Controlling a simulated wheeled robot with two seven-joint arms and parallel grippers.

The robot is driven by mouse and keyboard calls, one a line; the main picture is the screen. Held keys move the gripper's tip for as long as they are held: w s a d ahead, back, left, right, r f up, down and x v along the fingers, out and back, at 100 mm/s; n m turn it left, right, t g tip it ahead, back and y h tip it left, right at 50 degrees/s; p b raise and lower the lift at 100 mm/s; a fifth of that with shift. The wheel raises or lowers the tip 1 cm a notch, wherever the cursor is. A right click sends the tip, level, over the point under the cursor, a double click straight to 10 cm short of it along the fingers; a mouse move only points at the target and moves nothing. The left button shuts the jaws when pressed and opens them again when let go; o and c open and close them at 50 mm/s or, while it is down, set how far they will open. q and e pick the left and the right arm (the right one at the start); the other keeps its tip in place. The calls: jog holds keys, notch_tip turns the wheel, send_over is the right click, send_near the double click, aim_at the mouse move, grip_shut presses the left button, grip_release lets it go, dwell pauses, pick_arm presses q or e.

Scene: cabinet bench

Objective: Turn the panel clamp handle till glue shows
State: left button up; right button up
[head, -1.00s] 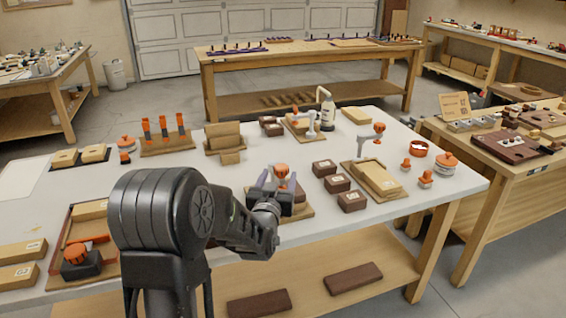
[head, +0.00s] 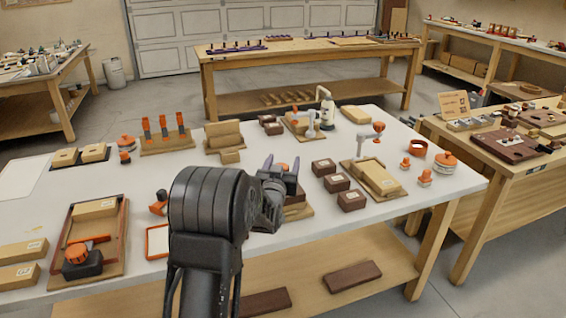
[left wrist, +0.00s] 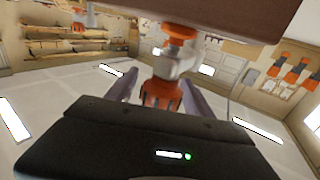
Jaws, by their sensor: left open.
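In the head view my left gripper (head: 282,172) points up and away over the middle of the bench, its two fingers apart. The orange clamp handle (head: 283,167) shows between the fingertips. Most of that clamp and its panel (head: 296,197) are hidden behind my gripper and arm. In the left wrist view the orange handle (left wrist: 160,94) lies between the open fingers, with a grey clamp body (left wrist: 167,66) and another orange part (left wrist: 180,31) beyond it, close to a brown panel (left wrist: 225,14). I cannot tell whether a finger touches the handle. No glue is visible. My right gripper is out of view.
Brown blocks (head: 337,182) stand just right of the gripper. Farther right is another clamp (head: 362,143) over a wooden panel (head: 382,178). A wooden stand (head: 224,135) is behind left. A framed tray (head: 122,237) with an orange-knobbed tool (head: 78,252) lies at left.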

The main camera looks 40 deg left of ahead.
pick_arm(q)
jog(key=shift+c, duration=0.6)
grip_shut()
